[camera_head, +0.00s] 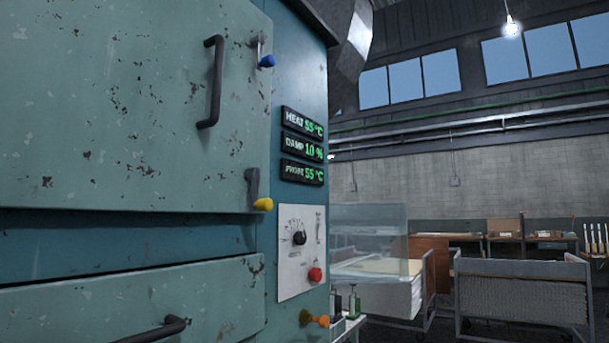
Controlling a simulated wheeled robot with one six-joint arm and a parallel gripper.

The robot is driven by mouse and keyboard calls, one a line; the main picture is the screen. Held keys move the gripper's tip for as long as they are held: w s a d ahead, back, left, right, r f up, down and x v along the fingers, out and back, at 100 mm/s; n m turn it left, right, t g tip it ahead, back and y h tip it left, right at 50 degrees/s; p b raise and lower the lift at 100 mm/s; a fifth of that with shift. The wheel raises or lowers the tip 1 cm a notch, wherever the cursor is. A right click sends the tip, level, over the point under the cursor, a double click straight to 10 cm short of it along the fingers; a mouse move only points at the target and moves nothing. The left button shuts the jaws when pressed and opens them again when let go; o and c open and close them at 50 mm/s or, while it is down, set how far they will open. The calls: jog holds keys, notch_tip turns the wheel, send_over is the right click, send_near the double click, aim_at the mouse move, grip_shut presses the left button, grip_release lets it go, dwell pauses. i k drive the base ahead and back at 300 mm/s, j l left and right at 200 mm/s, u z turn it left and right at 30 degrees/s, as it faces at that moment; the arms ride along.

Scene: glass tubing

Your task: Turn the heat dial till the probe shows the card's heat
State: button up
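The heat dial appears to be the black knob (299,237) on a white control plate (290,265) on the cabinet's narrow side. Its scale marks are too small to read. Above it, the heat display (303,122) reads 55 °C in green. The damp display (303,147) reads 10 %. The probe display (303,172) reads 55 °C. No card with a heat on it can be made out. My gripper is not in view.
The teal cabinet (120,240) fills the left, with a door handle (211,82), blue (266,61) and yellow (263,204) latch knobs. A red knob (315,274) and orange knob (313,318) sit below the dial. Carts (520,291) stand at right.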

aim_at(299, 237)
jog(key=i+l+u, duration=0.25)
jog(key=l, duration=0.25)
jog(key=l+u, duration=0.3)
jog(key=l, duration=0.2)
jog(key=i+l+u, duration=0.1)
jog(key=l+u, duration=0.15)
jog(key=l, duration=0.3)
